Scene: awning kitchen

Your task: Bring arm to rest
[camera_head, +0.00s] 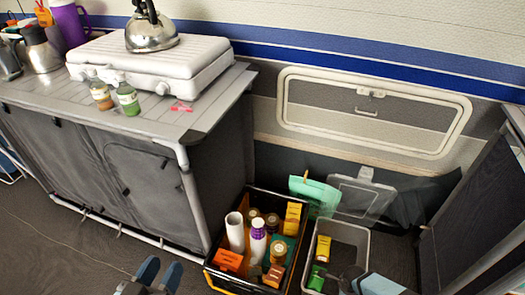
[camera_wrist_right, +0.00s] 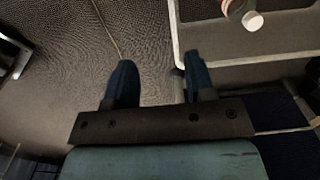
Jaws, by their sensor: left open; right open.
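My left gripper (camera_head: 159,274) shows at the bottom of the head view, with its two blue fingers apart and nothing between them. It is over the dark floor, in front of the grey cabinet. My right gripper (camera_wrist_right: 158,80) shows in the right wrist view, with its blue fingers wide apart and only floor and a pale edge behind them. In the head view, a light blue part of my right arm (camera_head: 383,285) is at the bottom right, by the clear bin; the fingers there are hard to make out.
A black crate (camera_head: 216,282) with bottles and boxes and a clear bin (camera_head: 349,232) stand on the floor. The grey cabinet (camera_head: 60,165) carries a white stove (camera_head: 150,60), a kettle (camera_head: 152,32) and small jars. A dark cabinet (camera_head: 470,215) stands at right. Floor at bottom left is clear.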

